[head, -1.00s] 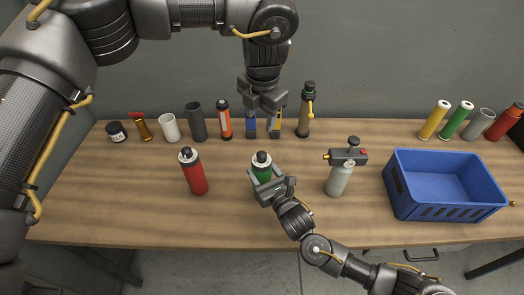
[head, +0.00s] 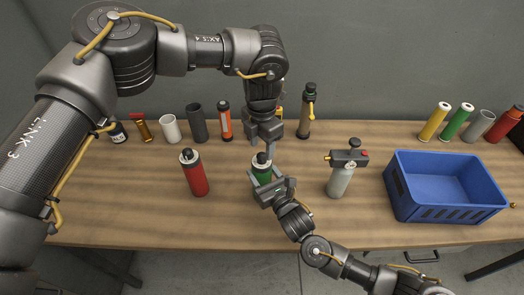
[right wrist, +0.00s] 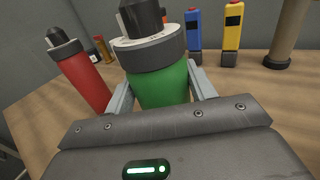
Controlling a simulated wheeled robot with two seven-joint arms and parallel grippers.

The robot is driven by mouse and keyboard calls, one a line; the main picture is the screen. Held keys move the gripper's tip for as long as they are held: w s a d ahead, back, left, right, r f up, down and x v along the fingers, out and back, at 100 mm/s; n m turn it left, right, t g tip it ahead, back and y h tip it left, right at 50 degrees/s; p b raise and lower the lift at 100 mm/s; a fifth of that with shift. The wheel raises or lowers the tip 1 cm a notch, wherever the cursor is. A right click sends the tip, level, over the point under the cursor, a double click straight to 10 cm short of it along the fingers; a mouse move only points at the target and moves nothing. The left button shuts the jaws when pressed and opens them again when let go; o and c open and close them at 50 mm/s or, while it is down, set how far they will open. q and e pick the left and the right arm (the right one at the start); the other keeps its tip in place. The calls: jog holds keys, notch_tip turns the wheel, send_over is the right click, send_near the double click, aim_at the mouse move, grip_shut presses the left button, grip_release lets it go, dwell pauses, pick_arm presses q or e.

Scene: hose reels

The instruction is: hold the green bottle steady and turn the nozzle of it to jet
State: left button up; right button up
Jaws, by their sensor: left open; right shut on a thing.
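The green bottle (head: 264,175) stands upright near the middle of the table. It has a dark collar and a dark nozzle (head: 261,160) on top; in the right wrist view the bottle (right wrist: 162,88) fills the centre, with a pale marked ring under the nozzle (right wrist: 141,18). I cannot read the nozzle's setting. My right gripper (head: 265,184) is shut around the green body from the front. My left gripper (head: 264,147) is open, points down, and is just above the nozzle, its fingers on either side; I cannot tell whether they touch it.
A red bottle (head: 195,177) stands left of the green one, and a grey sprayer bottle (head: 340,178) stands to the right. A blue crate (head: 447,213) is farther right. Several tubes and cans line the back edge, including an orange one (head: 225,122). The table's front is mostly clear.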

aim_at(262, 158)
pick_arm(q)
jog(key=shift+f, duration=1.45)
jog(key=c, duration=1)
